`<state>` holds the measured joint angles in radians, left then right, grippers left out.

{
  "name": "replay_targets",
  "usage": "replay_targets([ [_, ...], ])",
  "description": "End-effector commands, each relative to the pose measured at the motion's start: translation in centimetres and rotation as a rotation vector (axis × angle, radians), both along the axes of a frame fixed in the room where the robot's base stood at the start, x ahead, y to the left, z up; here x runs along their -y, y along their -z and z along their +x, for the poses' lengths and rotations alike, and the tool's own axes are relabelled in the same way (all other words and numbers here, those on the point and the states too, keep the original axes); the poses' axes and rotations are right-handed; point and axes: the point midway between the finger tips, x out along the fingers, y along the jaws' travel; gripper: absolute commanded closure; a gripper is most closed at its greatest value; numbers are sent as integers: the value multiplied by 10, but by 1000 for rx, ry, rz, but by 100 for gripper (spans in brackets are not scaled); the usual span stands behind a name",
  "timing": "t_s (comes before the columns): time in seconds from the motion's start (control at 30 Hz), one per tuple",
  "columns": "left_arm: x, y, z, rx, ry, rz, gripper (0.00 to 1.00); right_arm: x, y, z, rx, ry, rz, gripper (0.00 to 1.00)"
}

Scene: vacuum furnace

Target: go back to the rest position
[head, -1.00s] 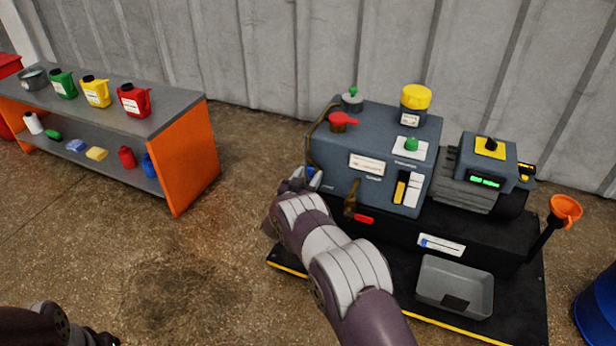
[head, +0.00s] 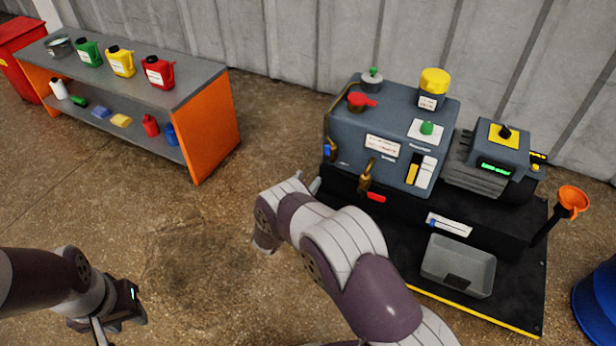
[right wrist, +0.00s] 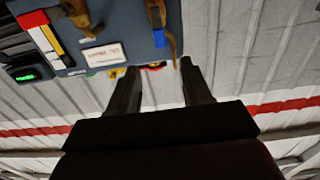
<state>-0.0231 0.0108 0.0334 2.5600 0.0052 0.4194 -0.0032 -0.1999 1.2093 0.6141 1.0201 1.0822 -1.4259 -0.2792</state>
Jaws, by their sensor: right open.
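My right gripper (head: 315,186) is mostly hidden behind my right wrist in the head view, just left of the pump's front. In the right wrist view its two fingers (right wrist: 158,70) are apart, with nothing between them. The blue-grey vacuum pump unit (head: 385,135) stands to the right, upside down at the top of the right wrist view (right wrist: 115,30). My left gripper (head: 105,328) is at the lower left of the head view, over bare floor. It is partly cut off by the bottom edge, so its jaws are unclear.
A shelf bench (head: 210,130) with jerrycans and bottles stands at the upper left. A grey tray (head: 458,268) and an orange funnel (head: 572,200) are at the pump's black base (head: 520,290). A blue drum (head: 600,305) is at the right edge. The floor between bench and base is clear.

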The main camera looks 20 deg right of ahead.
Motion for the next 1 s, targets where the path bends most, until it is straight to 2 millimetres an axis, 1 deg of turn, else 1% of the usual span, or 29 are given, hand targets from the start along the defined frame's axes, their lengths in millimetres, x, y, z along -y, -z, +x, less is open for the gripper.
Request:
replay_targets([
  [0.27,0,0,0,0,0,0,63,0,0,0,2,-1,5,51],
  [0.3,0,0,0,0,0,0,63,-1,4,1,-6,-7,24,51],
  [0.37,0,0,0,0,0,0,63,-6,18,6,-42,-42,82,51],
  [0.4,0,0,0,0,0,0,63,-13,36,6,-98,-84,132,51],
  [0.47,0,0,0,0,0,0,63,-27,70,-2,-228,-164,221,51],
  [0.5,0,-1,0,0,0,0,63,-44,88,-8,-346,-240,303,51],
  [0.53,0,-3,0,0,0,0,63,-58,93,-14,-438,-300,371,51],
  [0.57,0,-7,0,0,0,0,63,-72,91,-21,-530,-357,435,51],
  [0.6,0,-13,0,0,0,0,63,-90,81,-37,-657,-426,517,51],
  [0.63,0,-19,0,0,0,0,63,-102,67,-52,-756,-474,575,51],
  [0.67,0,-24,0,0,0,0,63,-112,50,-70,-856,-517,623,51],
  [0.7,0,-29,0,0,0,0,63,-120,27,-97,-974,-559,673,51],
  [0.73,0,-33,0,1,0,0,63,-124,9,-116,-1053,-584,700,51],
  [0.77,0,-36,0,1,0,0,63,-125,-10,-136,-1125,-604,719,51],
  [0.8,0,-41,0,0,0,0,63,-126,-35,-161,-1212,-625,737,51],
  [0.87,0,-48,0,0,0,0,63,-122,-71,-197,-1320,-645,749,51],
  [0.9,0,-52,0,0,0,0,63,-118,-93,-218,-1377,-655,748,51],
  [0.97,0,-59,0,0,0,0,63,-111,-124,-246,-1447,-666,739,51],
  [1.0,0,-63,0,0,0,0,63,-106,-143,-264,-1482,-670,731,51],
])
